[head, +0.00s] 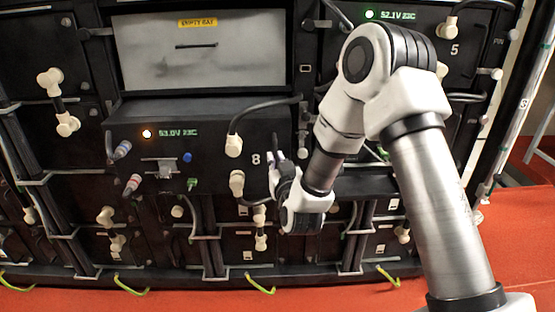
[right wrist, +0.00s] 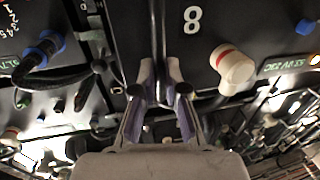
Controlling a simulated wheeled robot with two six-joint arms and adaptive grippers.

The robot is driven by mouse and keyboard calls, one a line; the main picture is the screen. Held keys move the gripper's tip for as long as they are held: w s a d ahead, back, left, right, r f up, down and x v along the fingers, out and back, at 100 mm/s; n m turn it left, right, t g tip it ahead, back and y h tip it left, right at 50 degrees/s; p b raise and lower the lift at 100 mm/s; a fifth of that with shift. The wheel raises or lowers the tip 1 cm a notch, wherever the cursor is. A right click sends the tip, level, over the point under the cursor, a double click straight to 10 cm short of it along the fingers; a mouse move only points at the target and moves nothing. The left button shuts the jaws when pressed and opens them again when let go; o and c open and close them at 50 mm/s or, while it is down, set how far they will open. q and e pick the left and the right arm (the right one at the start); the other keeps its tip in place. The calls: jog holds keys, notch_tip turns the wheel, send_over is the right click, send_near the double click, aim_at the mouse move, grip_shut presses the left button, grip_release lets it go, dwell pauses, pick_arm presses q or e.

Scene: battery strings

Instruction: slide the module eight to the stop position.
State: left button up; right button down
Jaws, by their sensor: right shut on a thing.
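Module eight (head: 210,143) is a dark box with a white "8", an amber light and a green "53.0V 23C" readout. It stands out from the rack, with its top face showing. My right gripper (head: 274,160) is at the right part of its front, just right of the "8". In the right wrist view the two fingers (right wrist: 160,80) are closed around a narrow dark upright handle on the module eight front (right wrist: 205,55). The grip itself is partly hidden by the fingers. My left gripper is not in view. The stop position cannot be made out.
Above is a grey panel labelled "EMPTY BAY" (head: 200,50). Module five (head: 420,22), with a green light, is at the upper right. Cream plugs (head: 234,146) and black cables hang close to the gripper.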

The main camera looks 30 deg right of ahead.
jog(key=shift+w+d+r, duration=0.15)
jog(key=shift+w+r, duration=0.05)
jog(key=shift+w, duration=0.3)
jog(key=c, duration=1.2)
grip_release()
jog(key=v, duration=0.7)
jog(key=shift+s+a, duration=0.25)
jog(key=shift+a, duration=0.05)
